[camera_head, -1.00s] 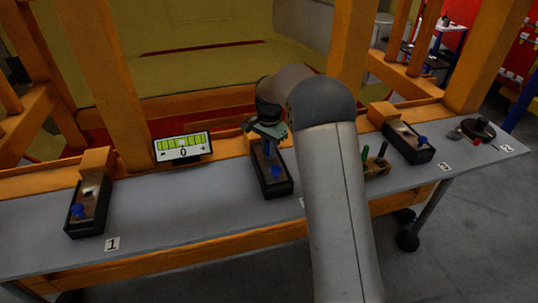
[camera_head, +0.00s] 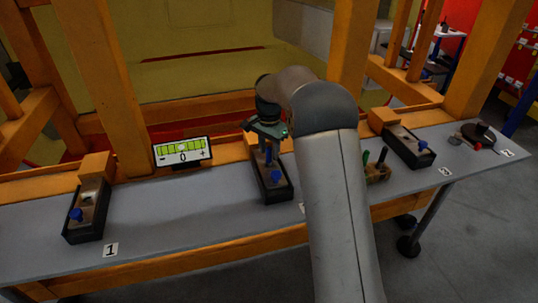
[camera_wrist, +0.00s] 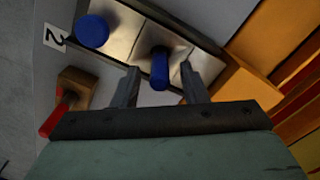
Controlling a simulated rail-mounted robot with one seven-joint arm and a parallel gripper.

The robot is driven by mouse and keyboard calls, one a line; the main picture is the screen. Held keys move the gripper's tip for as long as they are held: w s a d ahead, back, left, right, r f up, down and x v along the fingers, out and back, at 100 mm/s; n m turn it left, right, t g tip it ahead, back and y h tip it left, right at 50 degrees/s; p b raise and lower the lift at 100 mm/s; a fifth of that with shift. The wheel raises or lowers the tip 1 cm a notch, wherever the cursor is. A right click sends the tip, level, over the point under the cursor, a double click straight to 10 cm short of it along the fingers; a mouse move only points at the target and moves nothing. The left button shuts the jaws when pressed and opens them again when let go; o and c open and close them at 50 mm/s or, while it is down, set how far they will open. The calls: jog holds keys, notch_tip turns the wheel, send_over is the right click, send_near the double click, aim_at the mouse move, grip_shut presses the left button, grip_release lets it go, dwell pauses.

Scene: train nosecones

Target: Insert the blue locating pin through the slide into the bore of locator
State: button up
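The middle locator (camera_head: 272,188) is a dark-edged block with a metal slide on top, on the grey table. A blue knob (camera_head: 276,177) stands at its near end, also in the wrist view (camera_wrist: 92,32). A second blue pin (camera_wrist: 160,68) stands farther back on the metal top. My gripper (camera_wrist: 159,78) is open over this locator, one finger on each side of the second pin, with gaps showing on both sides. In the head view my gripper (camera_head: 268,150) is at the locator's far half. The pin's lower end and the bore are hidden.
Similar locators with blue knobs stand at the left (camera_head: 88,212) and right (camera_head: 408,146). A small display (camera_head: 183,151) reads 0. A wooden holder (camera_head: 377,172) with a green pin sits right of my arm. Orange beams (camera_head: 115,90) rise behind.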

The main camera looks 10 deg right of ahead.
notch_tip(320, 180, up, 10)
jog(key=shift+f+b, duration=0.1)
jog(key=shift+b, duration=0.3)
jog(key=shift+s+r, duration=0.2)
jog(key=shift+s, duration=0.1)
jog(key=s+r+n, duration=0.2)
jog(key=s+n, duration=0.3)
jog(key=s, duration=1.1)
jog(key=s+f+n, duration=0.2)
jog(key=s+f, duration=0.2)
jog(key=s, duration=0.7)
jog(key=s+f+n, duration=0.3)
jog(key=s+f, duration=0.1)
jog(key=s, duration=0.7)
jog(key=shift+s+f+t, duration=0.15)
jog(key=shift+f+t, duration=0.2)
jog(key=shift+t, duration=0.05)
jog(key=shift+a, duration=0.1)
